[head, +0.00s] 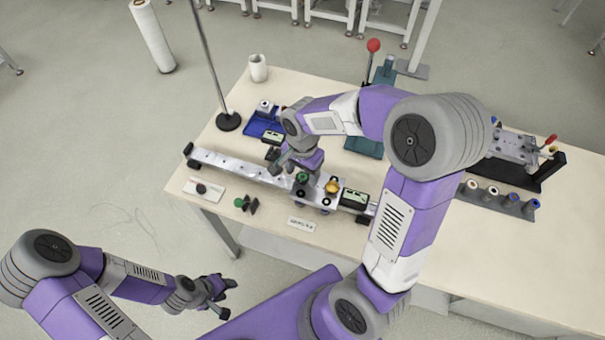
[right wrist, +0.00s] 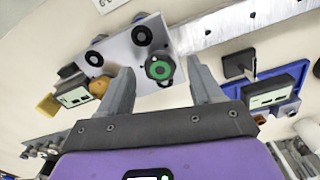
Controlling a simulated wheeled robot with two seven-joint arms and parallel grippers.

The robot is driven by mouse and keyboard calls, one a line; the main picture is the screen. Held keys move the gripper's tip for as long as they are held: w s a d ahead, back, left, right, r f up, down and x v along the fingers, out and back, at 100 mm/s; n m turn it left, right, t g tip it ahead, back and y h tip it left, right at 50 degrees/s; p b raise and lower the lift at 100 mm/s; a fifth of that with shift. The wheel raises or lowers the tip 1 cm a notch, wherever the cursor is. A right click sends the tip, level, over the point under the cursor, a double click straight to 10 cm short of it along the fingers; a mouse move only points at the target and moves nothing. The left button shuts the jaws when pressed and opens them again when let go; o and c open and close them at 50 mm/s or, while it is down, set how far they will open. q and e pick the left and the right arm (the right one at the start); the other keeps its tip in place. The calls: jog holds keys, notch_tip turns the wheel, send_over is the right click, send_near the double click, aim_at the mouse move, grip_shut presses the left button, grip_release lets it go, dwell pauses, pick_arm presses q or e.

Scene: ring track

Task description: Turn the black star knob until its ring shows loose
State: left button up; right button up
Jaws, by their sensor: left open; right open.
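In the head view the knob (head: 302,177) shows small and green on the rail, just below my right gripper (head: 288,168). My right gripper (right wrist: 160,75) is open, with one finger on each side of the knob in the picture. I cannot tell whether the fingers touch it. My left gripper (head: 222,290) is open and empty, off the front left of the table.
The long silver rail (head: 235,165) crosses the table (head: 440,250). Two black round knobs (right wrist: 142,35) and an orange-yellow part (right wrist: 98,87) are on the carriage. A blue tray (head: 262,125), a stand pole (head: 208,60) and a spool rack (head: 500,200) stand around. The right front table is clear.

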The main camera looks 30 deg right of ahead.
jog(key=shift+f, duration=0.35)
jog(key=c, duration=1.1)
jog(key=shift+o, duration=0.2)
